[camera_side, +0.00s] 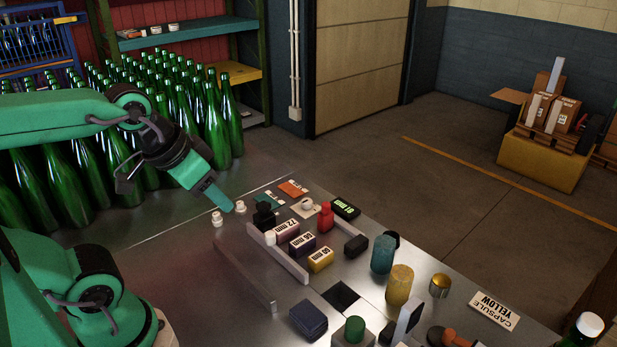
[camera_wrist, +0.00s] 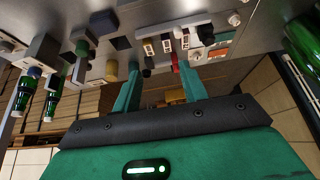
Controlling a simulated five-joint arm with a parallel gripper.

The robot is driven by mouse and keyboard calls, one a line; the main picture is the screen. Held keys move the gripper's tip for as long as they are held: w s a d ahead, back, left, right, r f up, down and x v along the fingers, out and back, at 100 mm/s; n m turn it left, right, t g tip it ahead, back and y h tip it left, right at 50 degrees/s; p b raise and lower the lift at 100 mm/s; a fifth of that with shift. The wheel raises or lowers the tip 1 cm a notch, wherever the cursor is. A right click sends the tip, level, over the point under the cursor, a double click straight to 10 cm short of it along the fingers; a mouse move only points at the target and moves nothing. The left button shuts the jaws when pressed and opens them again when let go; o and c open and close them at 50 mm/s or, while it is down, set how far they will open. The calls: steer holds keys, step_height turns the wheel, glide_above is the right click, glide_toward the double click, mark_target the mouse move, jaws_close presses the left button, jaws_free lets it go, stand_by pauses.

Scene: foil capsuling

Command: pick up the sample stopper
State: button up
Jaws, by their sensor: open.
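Two small white stopper-like pieces stand on the metal table, one at the left (camera_side: 217,219) and one at the right (camera_side: 240,207) in the side view. I cannot tell which is the sample stopper. My gripper (camera_side: 226,207) reaches down from the upper left, its tip close to and between them in the picture. Any gap or contact there is unclear. In the wrist view my gripper (camera_wrist: 160,68) shows two green fingers spread apart with nothing held. A small white piece (camera_wrist: 234,19) shows at the upper right there, outside the fingers.
Blocks marked 72, 66 and 50 mm (camera_side: 320,259) sit beside a grey rail (camera_side: 278,254). A red piece (camera_side: 325,216), teal cylinder (camera_side: 383,254) and yellow cylinder (camera_side: 399,286) stand to the right. Many green bottles (camera_side: 215,130) crowd behind my gripper. The table's left front is clear.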

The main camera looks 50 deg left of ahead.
steer(key=shift+o, duration=1)
